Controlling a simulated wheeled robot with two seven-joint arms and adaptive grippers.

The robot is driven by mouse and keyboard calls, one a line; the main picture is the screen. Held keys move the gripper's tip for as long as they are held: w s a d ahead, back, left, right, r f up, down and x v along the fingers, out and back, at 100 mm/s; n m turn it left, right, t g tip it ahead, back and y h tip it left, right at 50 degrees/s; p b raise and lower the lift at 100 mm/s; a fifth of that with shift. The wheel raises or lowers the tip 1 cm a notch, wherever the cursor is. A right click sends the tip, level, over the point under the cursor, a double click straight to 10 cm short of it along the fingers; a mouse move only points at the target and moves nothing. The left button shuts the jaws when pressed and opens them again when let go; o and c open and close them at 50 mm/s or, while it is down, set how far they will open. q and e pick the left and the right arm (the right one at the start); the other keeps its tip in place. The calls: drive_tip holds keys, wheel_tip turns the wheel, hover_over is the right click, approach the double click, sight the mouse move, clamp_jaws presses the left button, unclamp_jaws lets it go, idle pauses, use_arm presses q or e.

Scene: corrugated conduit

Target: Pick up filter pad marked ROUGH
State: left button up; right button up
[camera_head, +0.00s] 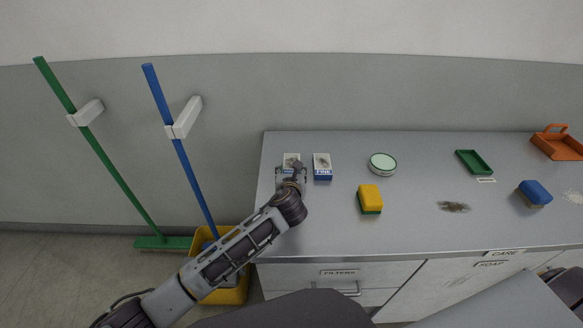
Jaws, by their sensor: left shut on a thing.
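Two small filter pads stand side by side near the back left of the metal counter. The right pad (322,166) has a blue band reading FINE. The left pad (290,157) shows only its pale upper part with a grey patch; my gripper hides its label, so I cannot read ROUGH. My left gripper (292,173) reaches in from the lower left and is shut on this left pad, at its front. Whether the pad is off the counter I cannot tell. My right gripper is not in view.
On the counter (320,225) are a round tin (382,163), a yellow-green sponge (369,199), a dark smear (453,206), a green tray (474,161), a blue sponge (534,193) and an orange dustpan (558,146). A yellow bucket (233,292) stands left of the counter.

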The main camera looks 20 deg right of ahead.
use_arm(q)
drive_tip(key=shift+r, duration=0.75)
wheel_tip(320, 180, up, 8)
drive_tip(key=shift+f+p, duration=0.1)
drive_tip(key=shift+p, duration=0.35)
drive_tip(key=shift+r, duration=0.35)
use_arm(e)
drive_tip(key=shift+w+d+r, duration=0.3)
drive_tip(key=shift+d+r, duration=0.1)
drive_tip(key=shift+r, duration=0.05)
